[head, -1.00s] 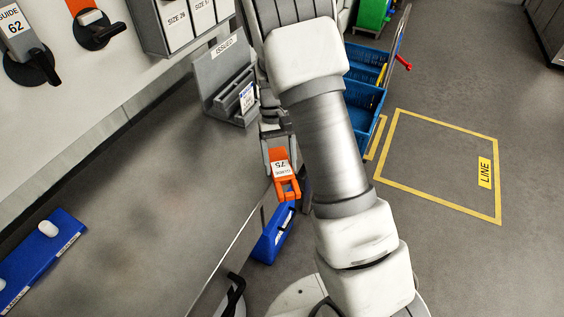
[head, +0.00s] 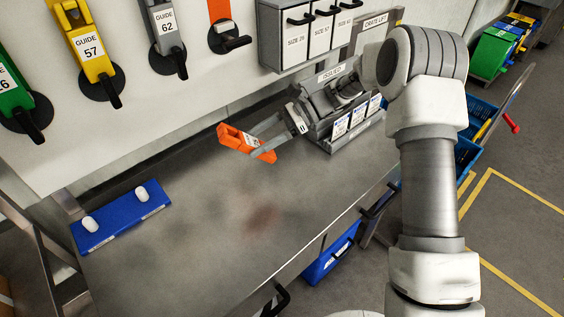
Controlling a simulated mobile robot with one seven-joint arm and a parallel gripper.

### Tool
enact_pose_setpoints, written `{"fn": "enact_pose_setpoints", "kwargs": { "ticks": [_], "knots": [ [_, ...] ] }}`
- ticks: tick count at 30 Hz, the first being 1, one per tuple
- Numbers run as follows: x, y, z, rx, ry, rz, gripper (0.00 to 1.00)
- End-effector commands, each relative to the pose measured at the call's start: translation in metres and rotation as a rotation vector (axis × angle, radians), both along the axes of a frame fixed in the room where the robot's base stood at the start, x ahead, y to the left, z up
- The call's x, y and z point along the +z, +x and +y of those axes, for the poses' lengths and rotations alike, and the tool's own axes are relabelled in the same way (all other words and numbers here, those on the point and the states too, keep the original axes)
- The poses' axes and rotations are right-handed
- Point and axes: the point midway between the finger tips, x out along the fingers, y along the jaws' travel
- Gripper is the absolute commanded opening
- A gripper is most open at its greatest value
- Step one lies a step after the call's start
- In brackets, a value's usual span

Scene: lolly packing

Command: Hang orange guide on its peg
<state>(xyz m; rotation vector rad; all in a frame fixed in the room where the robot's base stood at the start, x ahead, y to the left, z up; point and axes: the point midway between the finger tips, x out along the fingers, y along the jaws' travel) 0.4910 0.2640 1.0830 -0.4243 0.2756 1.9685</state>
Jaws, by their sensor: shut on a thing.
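The orange guide (head: 235,140) is in my gripper (head: 264,139), held above the grey bench and in front of the wall. The gripper's two grey fingers are shut on its right-hand part, and the guide lies tilted. Part of its white label is hidden by a finger. On the wall above, a black round mount with a peg (head: 232,43) sits below an orange strip (head: 219,10). The top of that strip is cut off by the picture edge. The guide is apart from this peg, below it.
Grey guide 62 (head: 165,25), yellow guide 57 (head: 90,45) and a green guide (head: 12,95) hang to the left. Size boxes (head: 295,40) are on the right wall. A grey issued rack (head: 335,75) stands below them.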

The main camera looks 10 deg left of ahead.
Motion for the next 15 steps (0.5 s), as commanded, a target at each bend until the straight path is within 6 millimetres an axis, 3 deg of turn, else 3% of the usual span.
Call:
{"fn": "enact_pose_setpoints", "kwargs": {
  "ticks": [3, 15],
  "knots": [
    [0.028, 0.012, 0.013, -0.151, 0.092, 0.035, 0.02],
    [0.103, 0.051, 0.037, -0.55, 0.369, 0.06, 0.02]
  ]
}}
